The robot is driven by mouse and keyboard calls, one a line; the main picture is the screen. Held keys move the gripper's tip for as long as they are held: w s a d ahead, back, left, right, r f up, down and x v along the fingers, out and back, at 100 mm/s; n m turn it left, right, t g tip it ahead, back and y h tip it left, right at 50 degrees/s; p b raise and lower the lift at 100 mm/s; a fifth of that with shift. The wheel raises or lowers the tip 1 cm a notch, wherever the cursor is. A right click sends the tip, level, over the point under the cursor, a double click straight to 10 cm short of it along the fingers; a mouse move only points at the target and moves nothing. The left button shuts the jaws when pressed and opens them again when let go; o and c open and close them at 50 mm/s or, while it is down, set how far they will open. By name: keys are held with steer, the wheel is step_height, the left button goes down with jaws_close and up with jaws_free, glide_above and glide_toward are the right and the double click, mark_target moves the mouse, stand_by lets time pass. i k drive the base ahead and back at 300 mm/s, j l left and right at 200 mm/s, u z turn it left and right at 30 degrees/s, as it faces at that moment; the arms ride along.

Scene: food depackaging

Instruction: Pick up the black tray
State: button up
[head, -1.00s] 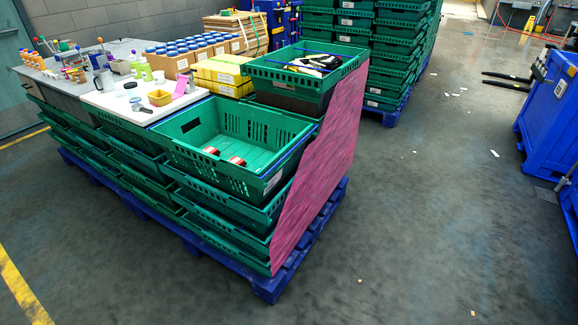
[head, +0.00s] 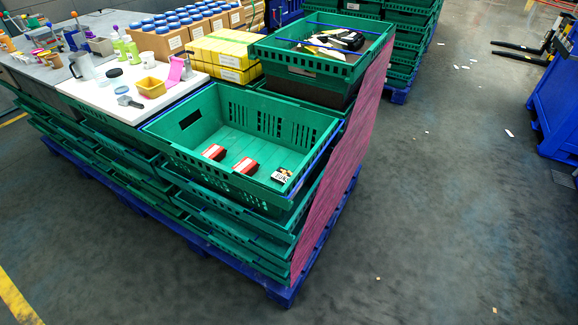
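A black item (head: 346,39), perhaps the black tray, lies in the upper green crate (head: 318,62) at the top centre right. It rests among white and yellowish pieces (head: 318,50), and its exact shape is too small to tell. A small black-and-white pack (head: 282,175) lies in the right corner of the lower open green crate (head: 215,165). Two red packs, one left (head: 214,152) and one right (head: 245,165), lie on the same crate floor. My gripper is not in view.
Yellow boxes (head: 222,58) stand behind. A pink-purple panel (head: 342,170) covers the stack's right side. The floor (head: 450,190) to the right is mostly clear.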

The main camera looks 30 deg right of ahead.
mark_target(281, 176)
steer(key=i+j, duration=0.2)
steer(key=j, duration=0.15)
steer(key=i+j+z, duration=0.1)
steer(key=i+j, duration=0.3)
steer(key=j, duration=0.25)
steer(key=i+j+z, duration=0.1)
steer(key=j, duration=0.25)
steer(key=i+j, duration=0.45)
steer(key=j, duration=0.3)
steer(key=i+j+z, duration=0.1)
steer(key=j, duration=0.25)
steer(key=i+j, duration=0.25)
steer(key=j+z, duration=0.05)
steer(key=j, duration=0.05)
